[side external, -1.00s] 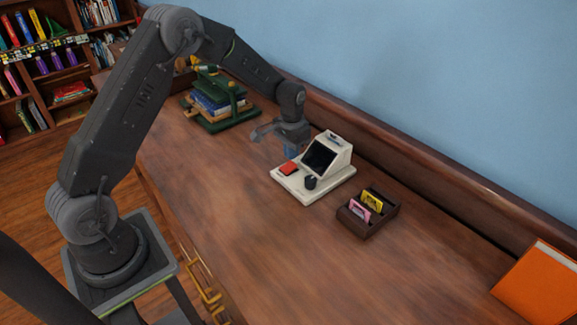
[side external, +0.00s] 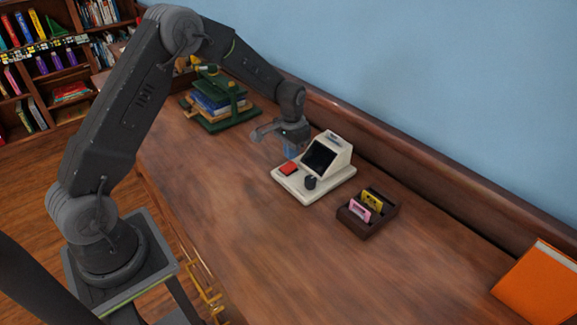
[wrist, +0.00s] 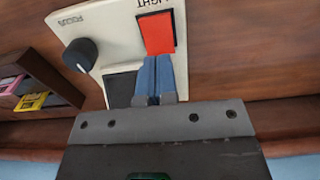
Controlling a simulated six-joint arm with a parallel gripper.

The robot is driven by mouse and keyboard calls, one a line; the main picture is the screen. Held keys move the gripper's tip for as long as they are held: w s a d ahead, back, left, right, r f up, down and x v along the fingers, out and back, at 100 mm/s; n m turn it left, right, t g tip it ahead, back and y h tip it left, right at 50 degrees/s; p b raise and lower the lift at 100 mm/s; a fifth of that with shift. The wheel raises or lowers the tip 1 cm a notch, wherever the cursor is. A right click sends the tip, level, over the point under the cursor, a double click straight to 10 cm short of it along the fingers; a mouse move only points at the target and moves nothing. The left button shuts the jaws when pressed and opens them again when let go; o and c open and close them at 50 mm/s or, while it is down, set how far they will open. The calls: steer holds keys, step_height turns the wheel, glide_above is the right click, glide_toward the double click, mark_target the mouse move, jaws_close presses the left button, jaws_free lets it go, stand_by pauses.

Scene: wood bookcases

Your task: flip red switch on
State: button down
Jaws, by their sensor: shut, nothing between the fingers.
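The red switch (side external: 288,168) is a flat red rocker on the base of a cream-coloured device (side external: 316,192) with a dark sloped screen and a dark knob. In the wrist view, the red switch (wrist: 157,33) lies just beyond my fingertips, under the printed word "LIGHT". My gripper (side external: 289,154) is above the device, at the back left end of the switch. In the wrist view my gripper (wrist: 153,62) has its blue fingers together, with nothing between them. The fingertips overlap the near edge of the switch in that view; I cannot tell whether they touch it.
The dark knob (wrist: 80,54) is marked "FOCUS". A dark wooden box (side external: 358,229) with a pink and a yellow card stands right of the device. A green book stand (side external: 228,122) with books is at the back left. The front of the desk is clear.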

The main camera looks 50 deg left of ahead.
steer(key=shift+f, duration=1.45)
stand_by(0.9)
steer(key=shift+r, duration=3.55)
steer(key=shift+r, duration=0.15)
step_height(320, 180, up, 7)
steer(key=t, duration=0.1)
glide_above(291, 164)
steer(key=s+d, duration=0.2)
steer(key=s, duration=0.1)
steer(key=s+d+r+t, duration=0.1)
steer(key=s+d+r, duration=0.3)
steer(key=s+r, duration=0.35)
steer(key=s+d+r+t, duration=0.1)
steer(key=s+d+r, duration=0.1)
steer(key=s, duration=0.7)
steer(key=s+d+r+t, duration=0.2)
steer(key=s, duration=0.7)
steer(key=shift+d+r+t, duration=0.25)
steer(key=shift+t, duration=0.05)
